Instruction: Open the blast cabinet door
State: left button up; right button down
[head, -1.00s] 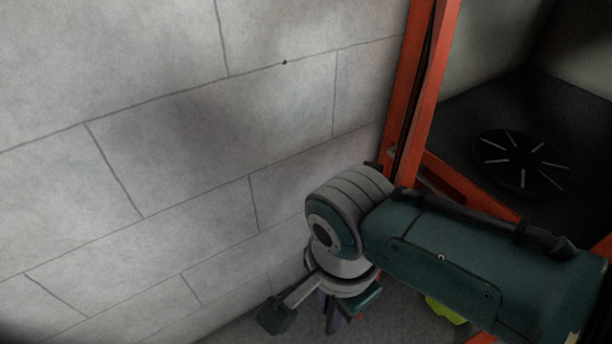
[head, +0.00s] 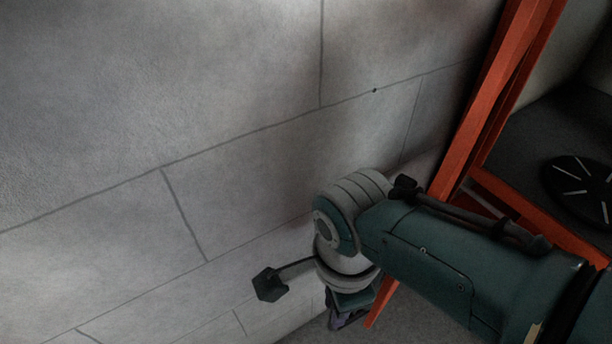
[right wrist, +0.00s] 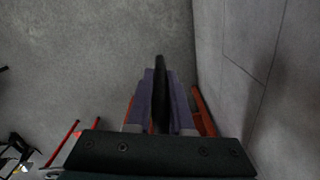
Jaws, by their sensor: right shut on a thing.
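The blast cabinet (head: 545,215) stands at the right of the head view, with an orange frame and a dark interior that shows open. A long orange upright (head: 497,95), which looks like the door seen nearly edge-on, runs along its left side; I cannot clearly separate door from post. My right gripper (head: 343,318) is low in the head view, partly hidden by my own wrist. In the right wrist view its purple-grey fingers (right wrist: 161,98) are shut on a narrow black bar, apparently the door handle (right wrist: 160,72). Orange parts show behind the fingers. My left gripper is not in view.
A grey block wall (head: 130,120) fills the left and runs close beside my right gripper. A round slotted plate (head: 582,185) lies inside the cabinet. Bare grey floor (right wrist: 90,60) shows in the right wrist view, with red bars (right wrist: 65,142) at lower left.

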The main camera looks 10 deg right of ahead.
jog(key=shift+d, duration=0.1)
jog(key=c, duration=0.8)
grip_release()
notch_tip(320, 180, up, 9)
jog(key=p, duration=0.5)
jog(key=shift+r, duration=0.5)
